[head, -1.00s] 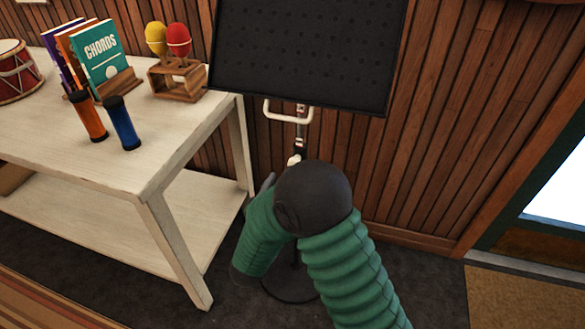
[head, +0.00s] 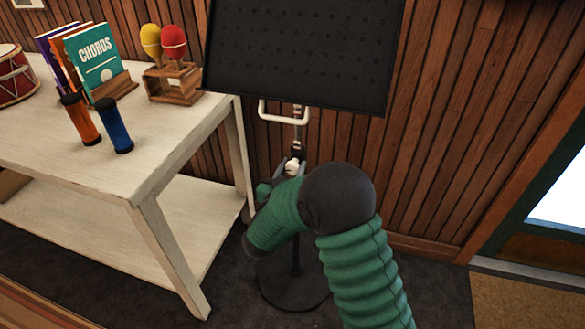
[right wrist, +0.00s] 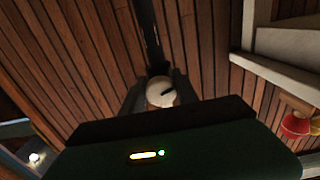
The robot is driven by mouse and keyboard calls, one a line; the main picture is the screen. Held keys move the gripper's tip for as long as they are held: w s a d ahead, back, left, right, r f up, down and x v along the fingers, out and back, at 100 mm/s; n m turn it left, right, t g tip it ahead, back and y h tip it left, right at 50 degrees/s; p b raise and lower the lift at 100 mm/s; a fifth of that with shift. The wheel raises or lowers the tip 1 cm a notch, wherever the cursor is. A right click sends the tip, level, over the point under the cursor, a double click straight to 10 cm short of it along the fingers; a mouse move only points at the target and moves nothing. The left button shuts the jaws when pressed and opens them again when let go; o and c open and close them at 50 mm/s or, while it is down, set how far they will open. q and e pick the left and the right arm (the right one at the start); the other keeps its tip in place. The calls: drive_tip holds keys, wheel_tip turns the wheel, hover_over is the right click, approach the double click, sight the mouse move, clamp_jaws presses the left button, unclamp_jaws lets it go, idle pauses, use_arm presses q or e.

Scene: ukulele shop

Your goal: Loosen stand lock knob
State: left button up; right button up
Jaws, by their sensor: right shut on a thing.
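The music stand has a black perforated desk (head: 300,50), a thin pole and a round black base (head: 293,285) on the floor. Its pale, round lock knob (head: 292,167) sits on the pole below a white bracket (head: 284,112). My right gripper (head: 287,170) is shut on the knob. In the right wrist view the knob (right wrist: 160,92) shows as a cream disc with a dark mark, between the two dark fingers (right wrist: 160,95). My green right arm hides part of the pole. My left gripper is not in view.
A whitewashed table (head: 150,160) with a lower shelf stands close on the left. It holds song books (head: 95,60), maracas (head: 172,40), two shakers (head: 115,127) and a drum (head: 15,78). A wood-panelled wall is right behind the stand. Floor is clear to the right.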

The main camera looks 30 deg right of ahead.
drive_tip(key=shift+a, duration=0.1)
clamp_jaws()
drive_tip(key=shift+r+m+p, duration=0.1)
drive_tip(key=shift+m+p, duration=0.2)
drive_tip(key=shift+m, duration=0.6)
drive_tip(key=o, duration=0.5)
unclamp_jaws()
drive_tip(key=o, duration=0.4)
